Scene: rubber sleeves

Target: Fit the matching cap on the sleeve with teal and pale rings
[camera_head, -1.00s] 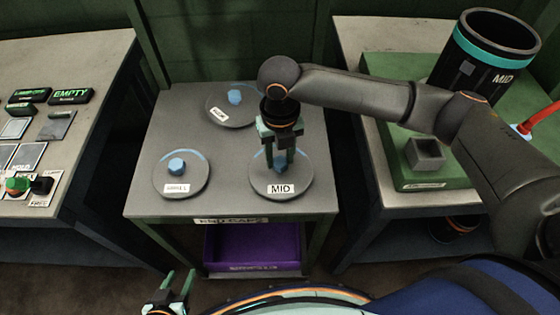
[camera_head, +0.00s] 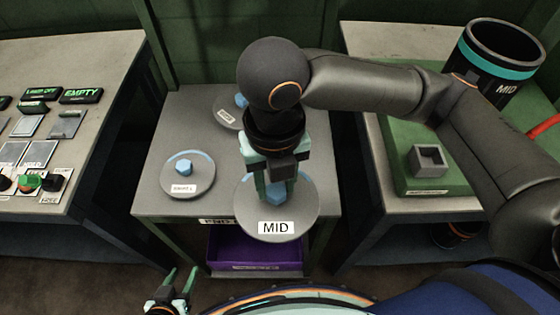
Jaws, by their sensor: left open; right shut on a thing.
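The sleeve (camera_head: 489,68) is a black open tube with a teal band and a "MID" label. It stands at the upper right beside a green block; I cannot make out a pale ring on it. My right gripper (camera_head: 276,192) is shut on the blue knob of the grey "MID" cap (camera_head: 298,222) and holds it above the table. Two other grey caps with blue knobs lie on the table, one at the left (camera_head: 187,187) and one at the back (camera_head: 229,119), partly hidden by my arm. My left gripper (camera_head: 180,286) is open and empty at the bottom.
The cap table (camera_head: 152,203) has a purple bin (camera_head: 256,248) on its lower shelf. A green fixture (camera_head: 400,178) with a small grey square socket (camera_head: 428,159) is on the right bench. A control panel with lit "EMPTY" sign (camera_head: 81,95) is on the left bench.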

